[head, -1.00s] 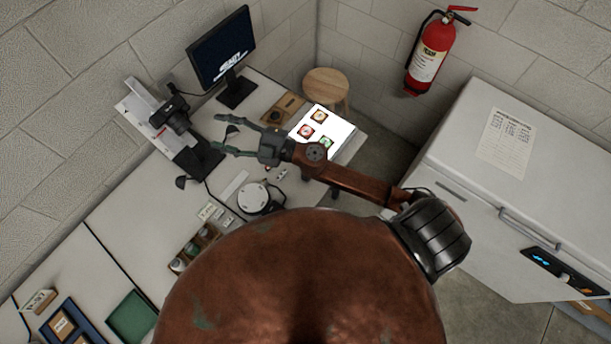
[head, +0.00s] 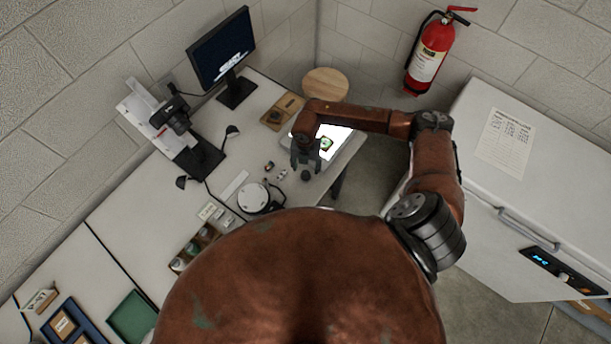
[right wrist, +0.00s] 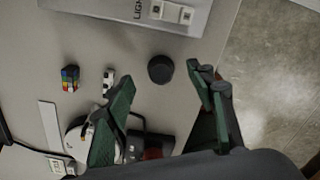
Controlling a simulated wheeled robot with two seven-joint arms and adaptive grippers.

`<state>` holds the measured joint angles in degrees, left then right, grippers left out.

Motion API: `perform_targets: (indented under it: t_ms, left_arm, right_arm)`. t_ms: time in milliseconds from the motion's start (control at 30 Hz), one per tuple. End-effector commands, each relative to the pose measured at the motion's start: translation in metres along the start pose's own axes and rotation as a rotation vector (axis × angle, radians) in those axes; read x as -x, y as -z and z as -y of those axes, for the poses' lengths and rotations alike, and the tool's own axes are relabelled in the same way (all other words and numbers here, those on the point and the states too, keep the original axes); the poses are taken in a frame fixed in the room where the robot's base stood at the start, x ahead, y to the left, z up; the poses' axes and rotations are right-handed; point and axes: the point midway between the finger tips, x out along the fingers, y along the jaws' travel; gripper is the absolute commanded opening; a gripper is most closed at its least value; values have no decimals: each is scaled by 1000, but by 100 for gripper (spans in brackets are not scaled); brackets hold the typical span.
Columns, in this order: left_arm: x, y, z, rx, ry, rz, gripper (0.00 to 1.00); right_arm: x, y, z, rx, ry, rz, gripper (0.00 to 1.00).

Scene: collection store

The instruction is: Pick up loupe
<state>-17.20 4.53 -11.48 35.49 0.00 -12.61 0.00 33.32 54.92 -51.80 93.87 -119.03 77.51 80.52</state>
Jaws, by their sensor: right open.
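The loupe appears to be the small black round piece (head: 306,175) on the desk, just in front of the light panel. In the right wrist view the black cylinder (right wrist: 160,69) stands upright on the grey desktop. My right gripper (head: 305,165) points down over the desk beside the panel. In the right wrist view its green fingers are spread wide and empty, with the cylinder beyond and between their tips. The cylinder looks apart from both fingers. My left gripper is not in view.
The lit light panel (head: 340,143) is close behind. A small coloured cube (right wrist: 69,78), a black-and-white piece (right wrist: 108,83) and a white strip (right wrist: 49,126) lie left of the cylinder. A round white device (head: 254,197) is nearby. The desk edge is close on the right.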

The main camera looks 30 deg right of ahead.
Motion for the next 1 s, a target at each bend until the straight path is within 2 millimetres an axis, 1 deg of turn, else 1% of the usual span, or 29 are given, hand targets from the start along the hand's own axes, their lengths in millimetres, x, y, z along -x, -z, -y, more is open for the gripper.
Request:
perform_targets:
  t_ms: [67, 200, 300, 433, 633, 1000]
  left_arm:
    - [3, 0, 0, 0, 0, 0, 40]
    - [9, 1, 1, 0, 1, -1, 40]
    - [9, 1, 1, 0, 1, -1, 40]
    - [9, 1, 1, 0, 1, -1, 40]
    - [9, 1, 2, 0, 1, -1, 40]
    - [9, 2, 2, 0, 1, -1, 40]
  right_arm:
    - [-8, 3, 0, 0, -1, -3, 50]
    - [-29, 8, 1, -1, 0, -4, 50]
    - [-42, 6, 0, -1, -2, -3, 50]
    - [-49, 6, 0, 1, -4, -2, 50]
    - [-50, 6, 0, 1, -4, -2, 50]
    - [-49, 6, 0, 1, -4, -2, 25]
